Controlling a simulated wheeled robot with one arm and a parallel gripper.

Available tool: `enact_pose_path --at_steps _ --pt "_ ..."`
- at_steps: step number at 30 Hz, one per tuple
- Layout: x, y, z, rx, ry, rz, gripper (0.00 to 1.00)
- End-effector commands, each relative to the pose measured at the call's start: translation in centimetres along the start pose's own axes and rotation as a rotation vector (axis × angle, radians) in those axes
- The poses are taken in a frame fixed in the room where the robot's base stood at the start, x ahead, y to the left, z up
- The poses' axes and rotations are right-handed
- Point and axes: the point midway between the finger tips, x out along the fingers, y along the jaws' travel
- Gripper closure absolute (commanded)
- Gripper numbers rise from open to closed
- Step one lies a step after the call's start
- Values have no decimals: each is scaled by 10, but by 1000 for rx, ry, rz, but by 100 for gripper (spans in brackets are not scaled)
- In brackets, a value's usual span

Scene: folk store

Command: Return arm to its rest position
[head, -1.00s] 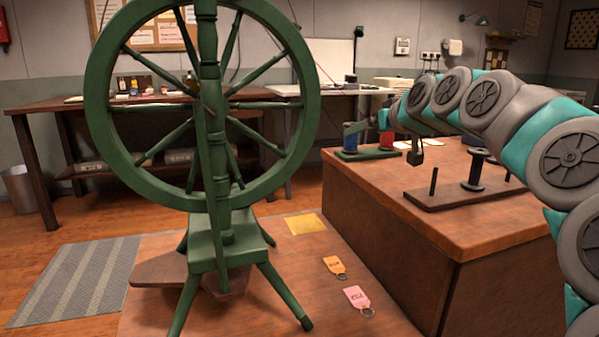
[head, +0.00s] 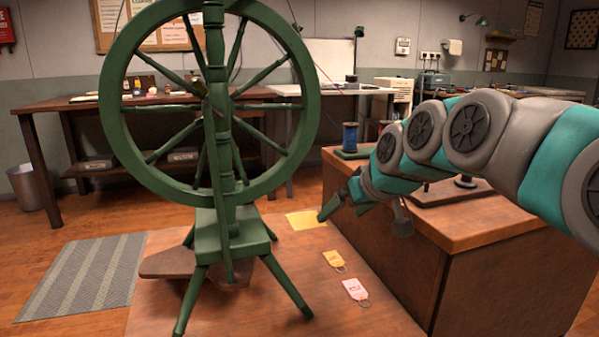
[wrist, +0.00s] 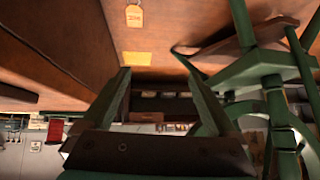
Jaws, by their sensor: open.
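My gripper (head: 338,203) hangs past the left edge of the wooden counter (head: 470,232) in the head view, pointing down and left. In the wrist view its two green fingers (wrist: 160,78) stand apart with nothing between them. My arm comes in from the right, over the counter. The green spinning wheel (head: 222,150) stands on the low wooden surface left of my gripper. It also shows upside down at the right of the wrist view (wrist: 275,85). I cannot tell the exact gap between it and my gripper.
An orange tag (head: 334,260), a pink tag (head: 355,290) and a yellow sheet (head: 306,220) lie on the low surface. A blue spool (head: 350,137) stands on the counter, whose spindle board (head: 455,192) is partly hidden by my arm. A striped mat (head: 82,278) lies at left.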

Motion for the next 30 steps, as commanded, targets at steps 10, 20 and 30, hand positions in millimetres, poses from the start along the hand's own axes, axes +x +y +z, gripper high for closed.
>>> enact_pose_path --at_steps 10,20,30 --pt "-27 -46 233 147 -504 72 7" --pt "-79 -63 388 340 -835 178 7" --pt "-86 -66 406 371 -874 193 7"
